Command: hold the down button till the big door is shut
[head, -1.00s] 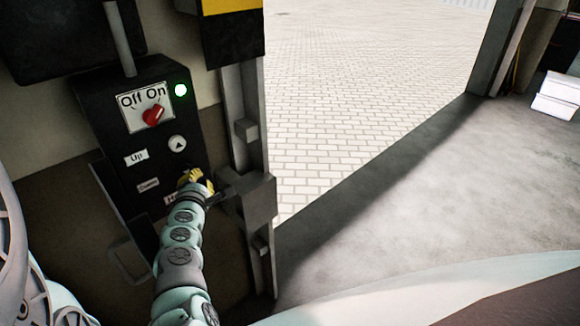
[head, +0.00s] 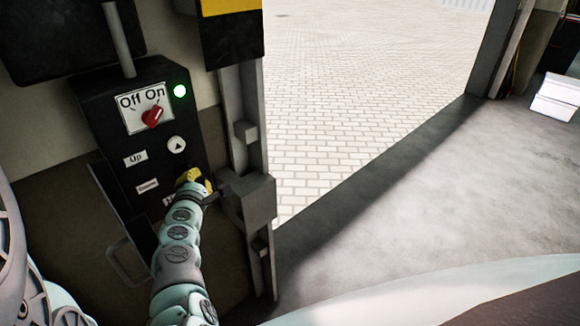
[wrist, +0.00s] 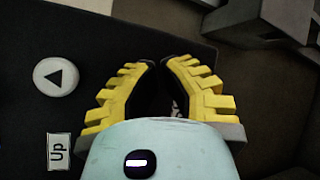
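The black control box (head: 112,110) is on the wall at the left of the doorway. It has a red switch (head: 152,117) turned towards On, a lit green lamp (head: 180,91) and a round up button (head: 177,145), which also shows in the wrist view (wrist: 56,77). The "Up" label (head: 135,158) and a smaller, blurred label (head: 147,186) are beside them. My gripper (head: 190,178), with yellow fingers, is at the box below the up button. It hides the down button, so contact is unclear. In the wrist view the fingertips (wrist: 160,63) are close together. The door panel is not in view; the doorway is open onto paving (head: 340,110).
A grey door rail with brackets (head: 250,195) stands just right of my gripper. A grey handle (head: 122,262) is below the box. White boxes (head: 556,97) lie at the far right. The concrete floor (head: 400,215) inside the doorway is clear.

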